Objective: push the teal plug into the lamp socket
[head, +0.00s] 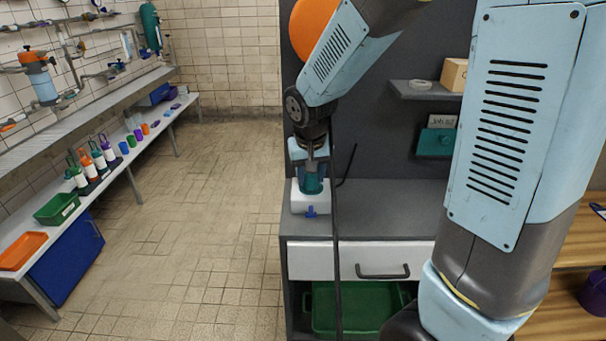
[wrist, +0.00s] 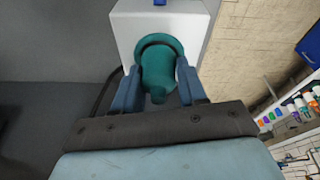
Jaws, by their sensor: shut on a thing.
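The teal plug (wrist: 158,72) is between the two blue fingers of my gripper (wrist: 155,85) in the wrist view, and the fingers are shut on it. Its front end meets the round dark teal opening of the white lamp socket box (wrist: 190,28); how deep it sits cannot be told. In the head view the plug (head: 312,182) shows under my gripper (head: 311,170), at the white socket box (head: 300,203) on the grey counter. A small blue part (head: 310,211) sticks out of the front of the box.
The grey counter (head: 390,205) is clear right of the box. A dark cable hangs beside my gripper. Above are a shelf (head: 412,92) with a cardboard box (head: 454,75) and a teal box (head: 435,142). A side bench at left holds bottles, cups and trays (head: 57,208).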

